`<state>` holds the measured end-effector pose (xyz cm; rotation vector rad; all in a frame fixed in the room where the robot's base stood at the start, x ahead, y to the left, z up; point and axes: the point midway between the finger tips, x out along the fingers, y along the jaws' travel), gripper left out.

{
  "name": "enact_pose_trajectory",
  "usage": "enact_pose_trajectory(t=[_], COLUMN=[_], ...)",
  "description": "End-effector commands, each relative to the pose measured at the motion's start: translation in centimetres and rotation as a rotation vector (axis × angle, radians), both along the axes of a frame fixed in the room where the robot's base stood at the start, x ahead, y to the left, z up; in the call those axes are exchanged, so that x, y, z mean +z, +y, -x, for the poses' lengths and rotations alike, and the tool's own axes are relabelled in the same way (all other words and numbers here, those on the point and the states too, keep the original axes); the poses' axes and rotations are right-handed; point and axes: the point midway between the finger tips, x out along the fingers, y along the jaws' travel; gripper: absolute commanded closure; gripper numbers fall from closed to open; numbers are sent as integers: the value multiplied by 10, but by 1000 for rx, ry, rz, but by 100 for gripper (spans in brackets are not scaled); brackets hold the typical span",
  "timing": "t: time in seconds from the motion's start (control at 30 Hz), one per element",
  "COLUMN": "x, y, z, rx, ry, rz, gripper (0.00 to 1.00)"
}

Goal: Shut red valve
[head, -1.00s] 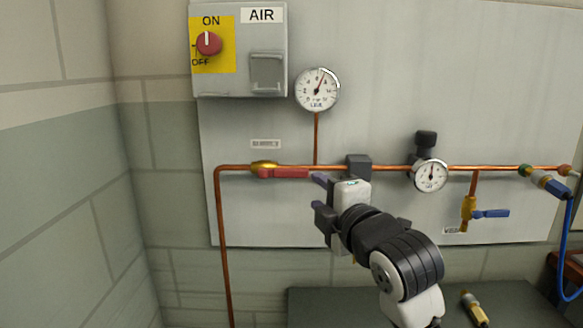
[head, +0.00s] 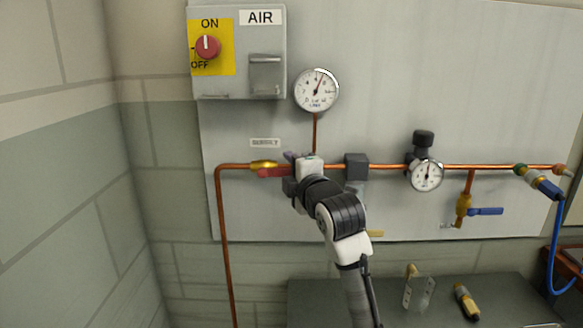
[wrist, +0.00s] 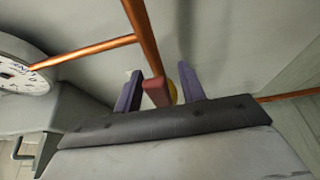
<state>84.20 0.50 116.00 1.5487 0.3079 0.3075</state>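The red valve is a red lever handle (head: 271,173) on a brass body (head: 263,164) in the copper pipe, left of centre in the head view. The handle lies along the pipe, pointing right. My gripper (head: 289,166) is at the handle's right end and covers part of it. In the wrist view, the red handle (wrist: 156,92) sits between the two purple fingers of my open gripper (wrist: 160,88). It is close to the left finger, with a gap to the right finger. Whether the left finger touches it, I cannot tell. The yellow body (wrist: 173,92) shows behind.
A round gauge (head: 317,90) stands above the pipe, and a grey box (head: 356,166) sits on it to the right. A regulator gauge (head: 426,174) and a blue-handled valve (head: 486,211) are further right. The panel below the handle is bare.

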Motion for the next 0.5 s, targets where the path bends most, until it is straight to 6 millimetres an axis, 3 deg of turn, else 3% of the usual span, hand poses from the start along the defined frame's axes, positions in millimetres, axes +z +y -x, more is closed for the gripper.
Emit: enact_pose_trajectory(t=[0.17, 0.5], x=[0, 0], y=[0, 0], z=[0, 0], rx=[0, 0], ry=[0, 0], rz=[0, 0], gripper=[60, 100])
